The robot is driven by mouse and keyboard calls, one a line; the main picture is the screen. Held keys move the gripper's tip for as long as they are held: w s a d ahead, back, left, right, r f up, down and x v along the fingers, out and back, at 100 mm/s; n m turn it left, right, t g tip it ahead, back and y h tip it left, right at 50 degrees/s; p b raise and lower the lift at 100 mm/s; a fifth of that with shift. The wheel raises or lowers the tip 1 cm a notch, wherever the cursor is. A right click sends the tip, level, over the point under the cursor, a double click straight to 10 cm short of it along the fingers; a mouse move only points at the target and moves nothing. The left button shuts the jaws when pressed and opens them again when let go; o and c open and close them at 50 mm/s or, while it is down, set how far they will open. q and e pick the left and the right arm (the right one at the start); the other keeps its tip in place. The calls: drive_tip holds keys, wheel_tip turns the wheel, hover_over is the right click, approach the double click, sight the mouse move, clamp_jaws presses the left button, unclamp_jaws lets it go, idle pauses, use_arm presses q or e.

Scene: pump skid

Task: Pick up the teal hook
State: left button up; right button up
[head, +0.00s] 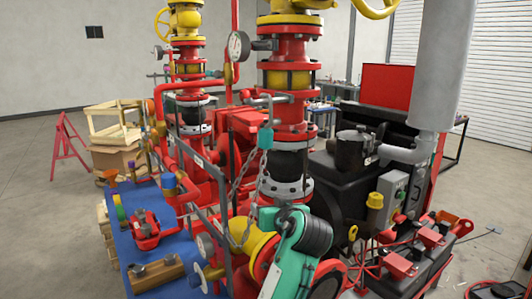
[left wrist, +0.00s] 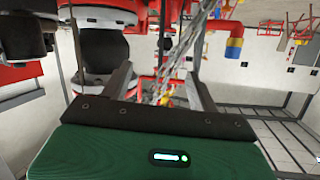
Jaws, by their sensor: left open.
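A small teal piece (head: 265,137), which I take to be the teal hook, hangs below a grey bar on the red valve column. A grey chain (head: 240,185) runs from it down to the left, and its lower part passes close to my teal arm. In the left wrist view the chain (left wrist: 184,48) runs down toward the gap between my fingers; I cannot make out the hook there. My left gripper (left wrist: 161,80) is open, with its two dark fingers apart and no hook visible between them. In the head view its fingers cannot be made out. My right gripper is not in view.
Red flanged pipes and the valve column (head: 288,90) crowd the space around the chain. A blue bench (head: 170,280) with fittings stands at the left. A black machine with a grey box (head: 390,190) stands at the right. Open floor lies at the far left.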

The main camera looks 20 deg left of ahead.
sight(263, 130)
use_arm(q)
drive_tip(key=w+d+r+n+t+y, duration=0.1)
drive_tip(key=d+r+n+y, duration=0.25)
drive_tip(key=r, duration=1.25)
drive_tip(key=shift+m, duration=0.35)
drive_tip(key=p+x, duration=0.1)
drive_tip(key=x, duration=0.1)
drive_tip(key=p+x, duration=0.2)
drive_tip(key=x, duration=0.1)
drive_tip(key=r+p+x, duration=0.1)
drive_tip(key=x, duration=0.2)
drive_tip(key=shift+w, duration=0.3)
drive_tip(key=p+x, duration=0.4)
drive_tip(key=shift+r, duration=0.1)
drive_tip(key=shift+w+a+p, duration=0.4)
drive_tip(key=shift+w+p, duration=0.1)
drive_tip(key=shift+w, duration=0.05)
drive_tip(key=shift+f, duration=0.25)
drive_tip(key=c, duration=1.1)
drive_tip(key=shift+r, duration=0.1)
